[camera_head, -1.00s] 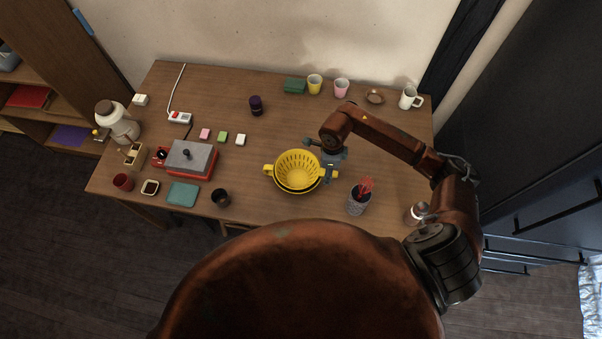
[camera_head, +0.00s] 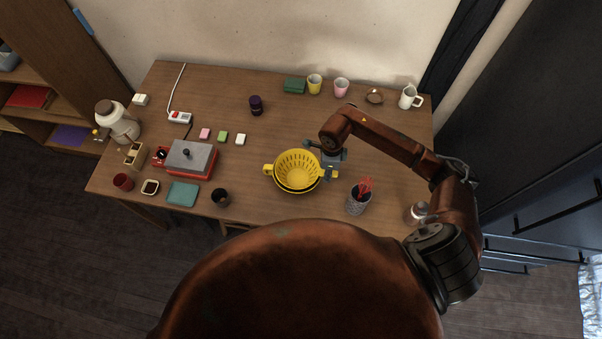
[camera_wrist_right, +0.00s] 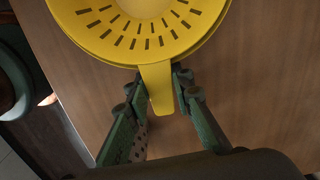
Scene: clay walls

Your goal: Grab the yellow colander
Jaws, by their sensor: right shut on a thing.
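The yellow colander (camera_head: 297,171) stands upright on the wooden table, with handles on its left and right sides. It seems to sit in a second yellow rim. My right gripper (camera_head: 331,172) is at its right handle. In the right wrist view the colander (camera_wrist_right: 140,25) fills the top, and its handle (camera_wrist_right: 157,88) lies between the fingers of my right gripper (camera_wrist_right: 158,90), which is shut on it. My left gripper is not in view.
A dark cup (camera_head: 221,196) stands left of the colander, and a grey holder with red items (camera_head: 359,198) to its right. A grey and red press (camera_head: 190,158) is further left. Mugs (camera_head: 341,88) line the back. The table behind the colander is mostly clear.

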